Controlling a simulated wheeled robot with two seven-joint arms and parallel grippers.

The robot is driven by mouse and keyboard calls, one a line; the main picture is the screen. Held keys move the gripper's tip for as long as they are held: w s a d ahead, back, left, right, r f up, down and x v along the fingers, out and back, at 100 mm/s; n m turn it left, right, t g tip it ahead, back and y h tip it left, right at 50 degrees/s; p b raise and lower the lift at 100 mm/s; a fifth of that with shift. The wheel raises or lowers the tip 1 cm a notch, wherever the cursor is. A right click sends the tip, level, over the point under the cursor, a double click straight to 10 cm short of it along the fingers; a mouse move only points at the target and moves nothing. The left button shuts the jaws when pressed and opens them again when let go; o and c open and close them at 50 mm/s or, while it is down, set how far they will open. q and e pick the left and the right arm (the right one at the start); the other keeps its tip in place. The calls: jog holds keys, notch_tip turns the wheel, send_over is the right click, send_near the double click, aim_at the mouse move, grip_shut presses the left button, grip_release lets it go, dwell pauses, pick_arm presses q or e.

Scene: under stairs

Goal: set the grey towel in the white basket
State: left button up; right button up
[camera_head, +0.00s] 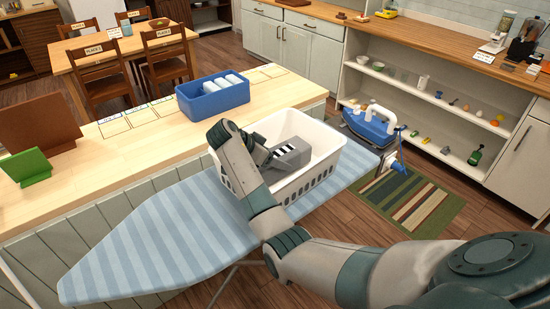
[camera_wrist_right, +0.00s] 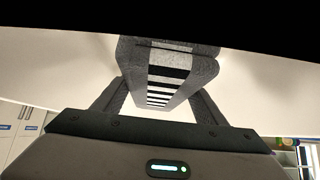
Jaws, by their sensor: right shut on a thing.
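The white basket (camera_head: 322,171) stands on the blue striped ironing board (camera_head: 150,250), its open top facing up. The grey towel (camera_head: 291,153), folded with black and white stripes, is within the basket's opening; I cannot tell whether it touches the basket floor. My right gripper (camera_head: 266,156) reaches in over the basket's left side and is shut on the towel. In the right wrist view the fingers of my right gripper (camera_wrist_right: 160,98) are on both sides of the towel (camera_wrist_right: 152,62), with pale basket walls around. My forearm hides part of the basket's near left side. My left gripper is out of view.
A blue bin (camera_head: 212,98) with rolled white cloths stands on the wooden counter (camera_head: 130,150) behind the basket. A blue and white iron (camera_head: 370,125) is at the board's right end. A green board (camera_head: 27,166) stands far left. The board's left part is clear.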

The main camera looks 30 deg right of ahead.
jog(key=shift+f, duration=0.15)
jog(key=o, duration=1.5)
jog(key=shift+r, duration=0.5)
jog(key=shift+a+r, duration=0.1)
jog(key=shift+r, duration=0.15)
jog(key=b+v, duration=0.3)
jog(key=v, duration=0.7)
jog(key=shift+a+r+b, duration=0.15)
jog(key=shift+a+b, duration=0.1)
jog(key=shift+b, duration=0.05)
jog(key=shift+s+a+r, duration=0.1)
jog(key=shift+a+r, duration=0.25)
jog(key=shift+r, duration=0.1)
